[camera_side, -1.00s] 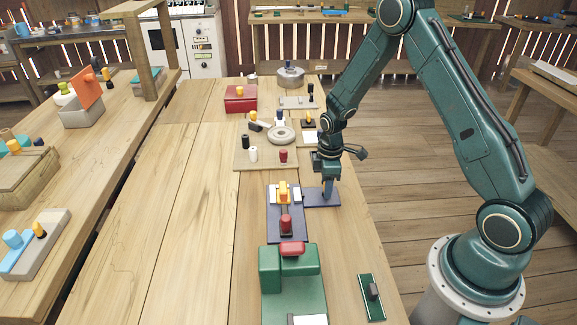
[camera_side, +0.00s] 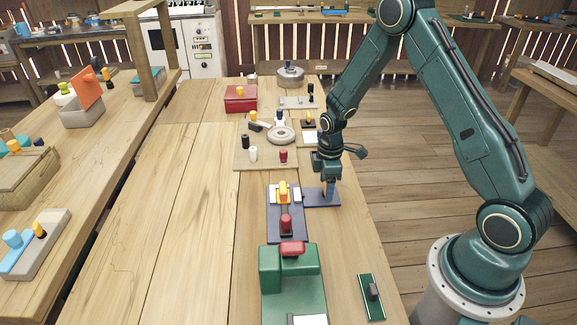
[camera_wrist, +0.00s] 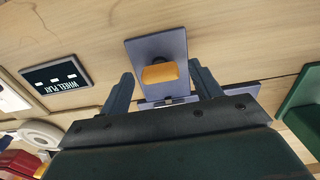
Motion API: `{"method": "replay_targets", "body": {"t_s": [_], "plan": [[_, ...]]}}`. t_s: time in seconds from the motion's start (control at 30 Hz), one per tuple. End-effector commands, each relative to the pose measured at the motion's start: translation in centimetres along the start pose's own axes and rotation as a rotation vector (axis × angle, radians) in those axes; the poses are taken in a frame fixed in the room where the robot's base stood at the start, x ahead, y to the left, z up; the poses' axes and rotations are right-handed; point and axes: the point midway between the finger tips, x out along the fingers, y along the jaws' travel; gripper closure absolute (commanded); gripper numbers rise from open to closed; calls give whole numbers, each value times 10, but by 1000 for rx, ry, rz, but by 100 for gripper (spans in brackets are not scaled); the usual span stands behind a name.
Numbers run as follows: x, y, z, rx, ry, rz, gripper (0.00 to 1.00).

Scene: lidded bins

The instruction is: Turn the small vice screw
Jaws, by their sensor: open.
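My gripper (camera_wrist: 164,88) is open. In the wrist view, its two dark fingers stand on either side of an orange block (camera_wrist: 159,74) on a blue-grey plate (camera_wrist: 142,46), with gaps on both sides. In the side view, my gripper (camera_side: 330,190) is low over that blue plate (camera_side: 314,198), and the fingers mostly hide the block. To its left is a blue base (camera_side: 275,231) with a yellow handle (camera_side: 283,190) and a red knob (camera_side: 286,222). I cannot tell which of these parts is the small vice screw.
A green vice-like block (camera_side: 271,268) with a red top piece (camera_side: 292,248) stands nearer the camera. A small green plate (camera_side: 371,297) lies to its right. A board (camera_side: 240,160) with a wheel (camera_side: 280,135) lies beyond. The tabletop at left is clear.

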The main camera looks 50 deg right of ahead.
Motion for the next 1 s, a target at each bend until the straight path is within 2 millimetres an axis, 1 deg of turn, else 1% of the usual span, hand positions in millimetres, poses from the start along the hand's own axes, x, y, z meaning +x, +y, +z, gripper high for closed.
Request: {"method": "replay_targets", "body": {"t_s": [0.17,0.37,0.57,1.0], "plan": [[-4,0,0,1,0,0,36],[-18,0,0,1,0,1,36],[-43,1,0,1,2,3,36],[-111,1,0,0,2,4,36]]}}
